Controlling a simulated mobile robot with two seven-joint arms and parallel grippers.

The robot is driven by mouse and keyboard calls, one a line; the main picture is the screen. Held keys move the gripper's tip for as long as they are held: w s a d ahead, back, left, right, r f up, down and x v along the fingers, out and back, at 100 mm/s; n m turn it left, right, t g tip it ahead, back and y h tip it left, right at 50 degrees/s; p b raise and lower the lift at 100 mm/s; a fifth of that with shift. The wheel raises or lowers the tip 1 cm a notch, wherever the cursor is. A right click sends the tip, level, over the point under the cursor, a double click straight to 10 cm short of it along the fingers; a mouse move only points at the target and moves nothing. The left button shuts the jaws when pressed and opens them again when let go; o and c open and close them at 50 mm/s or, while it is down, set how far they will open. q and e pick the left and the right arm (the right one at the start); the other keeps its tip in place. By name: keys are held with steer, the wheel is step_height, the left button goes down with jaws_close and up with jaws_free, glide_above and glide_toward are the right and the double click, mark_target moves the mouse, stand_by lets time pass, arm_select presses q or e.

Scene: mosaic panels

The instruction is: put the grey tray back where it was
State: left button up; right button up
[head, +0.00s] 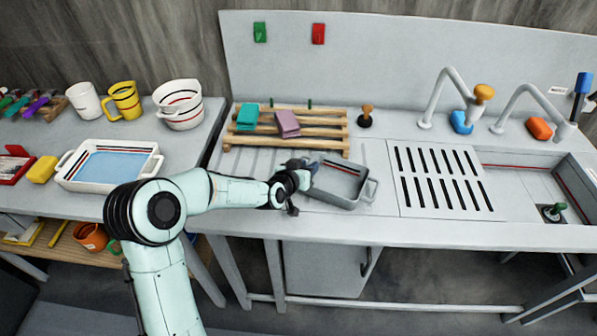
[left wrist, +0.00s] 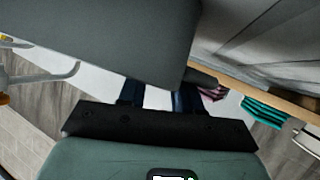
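The grey tray (head: 345,202) is a rectangular open pan with end handles. It is at the front of the metal counter, left of the slotted drain plate; I cannot tell whether it touches the counter. My left gripper (head: 305,165) is at the tray's left end and covers the handle there. In the left wrist view, the tray (left wrist: 110,35) fills the upper middle and hides the tips of my left gripper's dark fingers (left wrist: 158,95). The fingers stand apart, but whether they clamp the tray is hidden. My right gripper is not in view.
A wooden slatted rack (head: 300,137) with teal and mauve cloths stands behind the tray. A brown-handled plunger (head: 366,117) stands to its right. The slotted drain plate (head: 440,180) and sink (head: 535,180) lie right. A white basin (head: 110,180) is on the left counter.

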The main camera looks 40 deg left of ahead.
arm_select(q)
steer(key=v, duration=0.6)
steer(key=shift+s+r, duration=0.2)
steer(key=shift+s, duration=0.05)
steer(key=p+v, duration=0.1)
steer(key=v, duration=0.4)
steer(key=shift+s, duration=0.1)
